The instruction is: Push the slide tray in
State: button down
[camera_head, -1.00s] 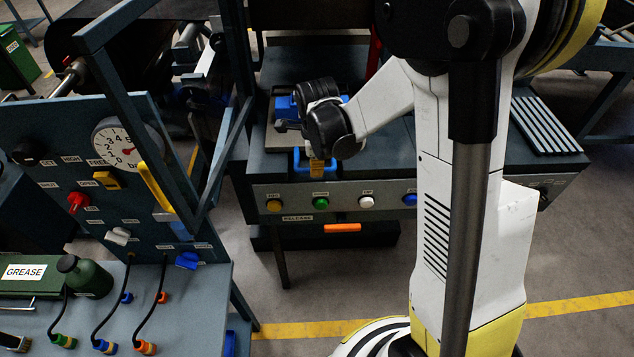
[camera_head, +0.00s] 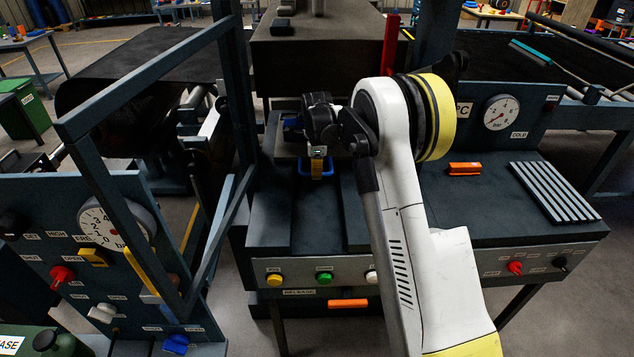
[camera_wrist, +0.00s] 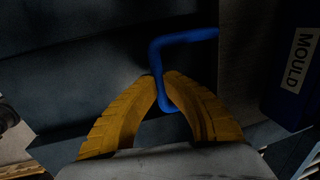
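The slide tray (camera_head: 286,148) lies on the dark bed of the press, mostly hidden behind my wrist and arm. Its blue handle (camera_head: 327,173) faces the front, well back from the bed's front edge. A blue mould block sits on the tray; in the wrist view, the mould (camera_wrist: 293,72) carries a "MOULD" label. My gripper (camera_head: 318,158) is at the handle. In the wrist view, the yellow fingertips (camera_wrist: 161,78) close together around one side of the blue handle (camera_wrist: 180,38).
The press head (camera_head: 320,60) stands above and behind the tray. A red upright bar (camera_head: 392,40) is beside it. Buttons line the front panel (camera_head: 300,270). An orange block (camera_head: 464,168) and a ribbed plate (camera_head: 553,192) lie to the right. A dark frame (camera_head: 245,100) stands left.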

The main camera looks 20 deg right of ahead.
jog(key=w, duration=0.2)
jog(key=w+d, duration=0.2)
jog(key=w, duration=0.1)
jog(key=shift+w, duration=0.3)
jog(key=c, duration=1.4)
grip_release()
jog(key=shift+f, duration=0.1)
jog(key=r, duration=0.4)
jog(key=s+r, duration=0.1)
jog(key=r, duration=0.3)
jog(key=s+r, duration=0.1)
jog(key=r, duration=0.3)
jog(key=shift+a, duration=0.4)
